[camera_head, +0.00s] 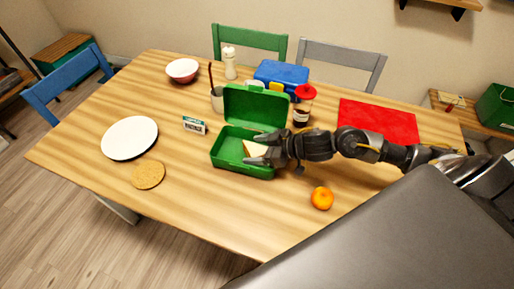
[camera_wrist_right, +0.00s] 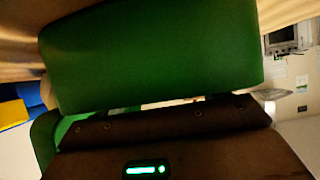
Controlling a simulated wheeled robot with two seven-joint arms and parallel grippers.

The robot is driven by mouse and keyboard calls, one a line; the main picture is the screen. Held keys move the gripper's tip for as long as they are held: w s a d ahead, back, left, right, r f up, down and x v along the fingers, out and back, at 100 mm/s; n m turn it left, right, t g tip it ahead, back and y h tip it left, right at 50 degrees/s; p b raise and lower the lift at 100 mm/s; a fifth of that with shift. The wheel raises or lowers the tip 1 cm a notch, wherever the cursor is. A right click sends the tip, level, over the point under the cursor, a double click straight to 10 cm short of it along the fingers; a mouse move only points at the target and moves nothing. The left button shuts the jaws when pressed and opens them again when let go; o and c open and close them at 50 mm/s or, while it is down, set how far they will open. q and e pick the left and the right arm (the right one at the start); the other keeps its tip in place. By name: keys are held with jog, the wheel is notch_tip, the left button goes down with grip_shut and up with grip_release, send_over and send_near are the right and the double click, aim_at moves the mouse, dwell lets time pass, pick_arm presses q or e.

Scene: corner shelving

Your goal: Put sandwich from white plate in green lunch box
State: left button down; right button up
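The green lunch box (camera_head: 226,160) stands open on the table in the head view, its lid raised at the back. The sandwich (camera_head: 254,149) is at the right part of the box opening, between the fingers of my right gripper (camera_head: 262,149), which appears shut on it. I cannot tell whether the sandwich touches the box floor. The white plate (camera_head: 129,138) is empty, at the left of the table. In the right wrist view, a large green panel of the lunch box (camera_wrist_right: 150,55) fills the upper part, and the sandwich is not clearly visible. My left gripper is not in view.
Behind the box are a blue box (camera_head: 281,74), a red-capped jar (camera_head: 303,106), a cup (camera_head: 217,99) and a white shaker (camera_head: 230,63). A red mat (camera_head: 378,121) lies right. An orange (camera_head: 322,198) and a cork coaster (camera_head: 148,175) are nearer. The front middle is clear.

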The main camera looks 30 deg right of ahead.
jog(key=shift+r, duration=0.3)
jog(key=v, duration=1.2)
jog(key=shift+r, duration=0.3)
